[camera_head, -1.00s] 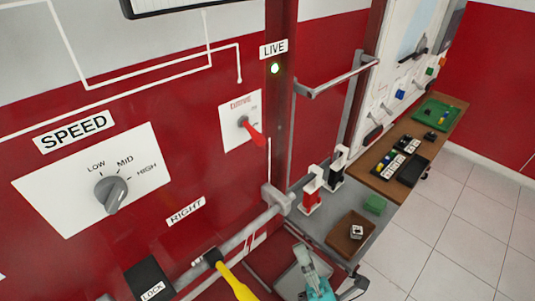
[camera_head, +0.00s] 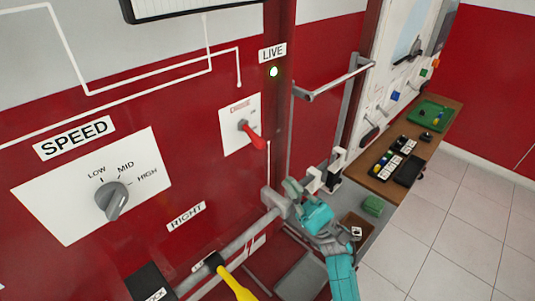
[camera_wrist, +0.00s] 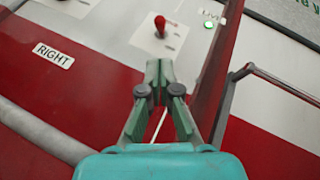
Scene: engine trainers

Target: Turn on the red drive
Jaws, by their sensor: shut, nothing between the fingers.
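The red drive lever (camera_head: 254,138) sticks out of a white plate (camera_head: 231,131) on the red panel, its handle pointing down and to the right. In the wrist view the lever's red knob (camera_wrist: 160,22) shows beyond the fingertips, apart from them. My gripper (camera_head: 290,186) is teal with grey-green fingers, below and to the right of the lever in the head view. In the wrist view my gripper (camera_wrist: 159,68) has its fingers together with nothing between them. A green light (camera_head: 273,72) is lit under the LIVE label.
A grey speed knob (camera_head: 112,199) is at the left. A yellow-handled lever (camera_head: 236,284) stands at the bottom. A grey rail (camera_head: 247,233) runs along the panel's lower part, and a handle bar (camera_head: 340,80) juts out at the right. A wooden shelf (camera_head: 443,127) holds small parts.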

